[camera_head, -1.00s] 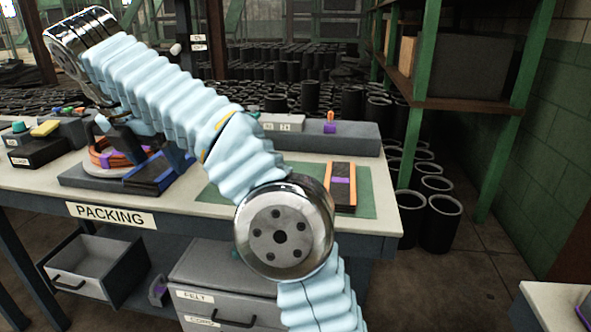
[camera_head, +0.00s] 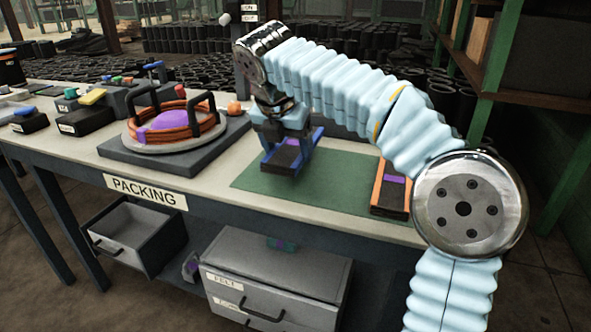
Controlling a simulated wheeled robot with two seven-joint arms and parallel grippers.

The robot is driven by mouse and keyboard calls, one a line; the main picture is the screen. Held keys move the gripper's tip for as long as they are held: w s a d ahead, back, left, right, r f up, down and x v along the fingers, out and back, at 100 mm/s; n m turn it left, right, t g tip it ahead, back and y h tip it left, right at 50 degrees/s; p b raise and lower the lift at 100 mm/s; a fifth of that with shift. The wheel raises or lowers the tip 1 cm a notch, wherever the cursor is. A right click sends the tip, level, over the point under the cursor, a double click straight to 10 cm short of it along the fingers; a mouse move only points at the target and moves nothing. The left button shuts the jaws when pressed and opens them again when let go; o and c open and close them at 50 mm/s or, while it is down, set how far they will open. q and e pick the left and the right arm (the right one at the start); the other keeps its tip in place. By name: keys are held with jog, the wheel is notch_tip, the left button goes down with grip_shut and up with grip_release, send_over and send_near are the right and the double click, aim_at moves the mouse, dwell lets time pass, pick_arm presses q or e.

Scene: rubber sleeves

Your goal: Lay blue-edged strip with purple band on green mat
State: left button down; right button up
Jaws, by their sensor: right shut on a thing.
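My right gripper (camera_head: 285,140) is shut on the blue-edged strip (camera_head: 289,157), a dark piece with blue long edges and a purple band near its upper end. The gripper hides part of the strip's top. The strip is over the back-middle part of the green mat (camera_head: 262,186) and looks tilted; I cannot tell whether its lower end touches the mat. An orange-edged strip (camera_head: 390,197) with a purple band lies at the mat's right side, partly behind my right arm. My left gripper is not in view.
A grey base with a round plate (camera_head: 130,139), orange rings, a purple piece and black handles stands left of the mat. Small dark boxes (camera_head: 87,120) are further left. An orange ball-like knob (camera_head: 235,108) is behind. The mat's front left is bare.

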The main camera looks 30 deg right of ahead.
aim_at(294, 181)
jog(key=shift+s+d+f, duration=0.1)
jog(key=shift+d+f, duration=0.45)
jog(key=shift+f, duration=0.15)
jog(key=f, duration=0.1)
jog(key=f+b, duration=0.1)
jog(key=shift+s+d+f, duration=0.1)
jog(key=shift+d+f, duration=0.1)
jog(key=shift+f, duration=0.5)
jog(key=o, duration=0.9)
jog(key=p+v, duration=0.2)
jog(key=v, duration=1)
jog(key=shift+p, duration=0.3)
